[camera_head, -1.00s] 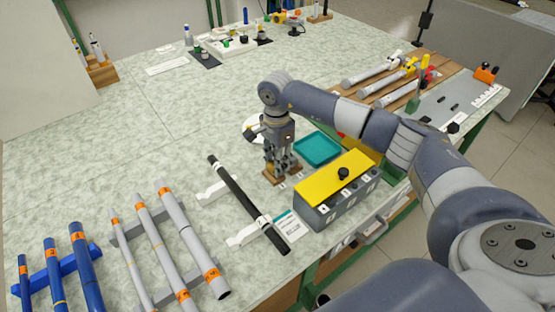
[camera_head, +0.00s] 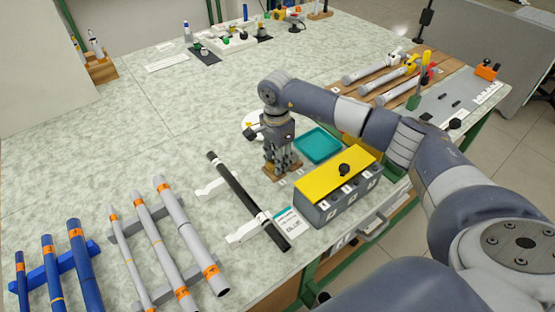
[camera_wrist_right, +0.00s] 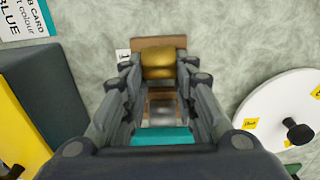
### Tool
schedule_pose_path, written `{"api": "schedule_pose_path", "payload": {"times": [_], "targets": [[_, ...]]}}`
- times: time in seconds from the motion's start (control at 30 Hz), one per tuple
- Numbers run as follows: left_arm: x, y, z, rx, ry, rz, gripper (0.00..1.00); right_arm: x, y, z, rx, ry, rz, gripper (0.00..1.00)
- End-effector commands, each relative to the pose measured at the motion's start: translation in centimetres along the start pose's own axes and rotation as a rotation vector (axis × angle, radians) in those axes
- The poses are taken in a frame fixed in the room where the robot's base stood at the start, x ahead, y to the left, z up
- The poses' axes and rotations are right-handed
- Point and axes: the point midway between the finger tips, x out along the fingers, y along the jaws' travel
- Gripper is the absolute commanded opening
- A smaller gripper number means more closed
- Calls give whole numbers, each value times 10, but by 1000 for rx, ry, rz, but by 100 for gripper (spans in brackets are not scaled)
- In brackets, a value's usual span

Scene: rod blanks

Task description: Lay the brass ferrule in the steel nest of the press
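My right gripper (camera_head: 281,172) points down at a small wooden block (camera_head: 270,175) in the middle of the table. In the right wrist view, the brass ferrule (camera_wrist_right: 158,65) lies crosswise between the fingertips and fills the gap. The gripper (camera_wrist_right: 158,68) appears shut on it. The wooden block (camera_wrist_right: 158,42) is under or behind the ferrule; I cannot tell whether they touch. A grey metallic piece (camera_wrist_right: 163,106) shows between the fingers; I cannot tell if it is the steel nest. I cannot make out the press for certain. My left gripper is not in view.
A yellow-topped grey box (camera_head: 336,178) and a teal tray (camera_head: 318,146) stand close to the right arm. A white disc with a black knob (camera_wrist_right: 285,108) is beside the gripper. A black rod (camera_head: 235,187) lies on white supports. Grey and blue rods lie front left.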

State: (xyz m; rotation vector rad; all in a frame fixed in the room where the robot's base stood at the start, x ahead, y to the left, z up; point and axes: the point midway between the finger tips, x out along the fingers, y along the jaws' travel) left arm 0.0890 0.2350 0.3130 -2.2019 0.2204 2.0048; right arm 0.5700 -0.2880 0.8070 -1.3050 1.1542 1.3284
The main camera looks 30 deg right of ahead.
Motion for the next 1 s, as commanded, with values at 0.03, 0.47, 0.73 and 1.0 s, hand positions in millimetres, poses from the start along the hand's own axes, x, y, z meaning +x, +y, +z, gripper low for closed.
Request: {"api": "schedule_pose_path", "payload": {"times": [0.03, 0.47, 0.73, 1.0], "targets": [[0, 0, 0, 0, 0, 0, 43, -1, 0, 0, 0, 0, 0, 41], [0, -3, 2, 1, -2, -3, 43, -4, 0, 0, 0, 1, -1, 49], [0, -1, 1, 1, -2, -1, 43, -51, -1, -1, -1, 2, -5, 49], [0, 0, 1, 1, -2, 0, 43, -102, -1, 0, 0, 1, -2, 49]]}}
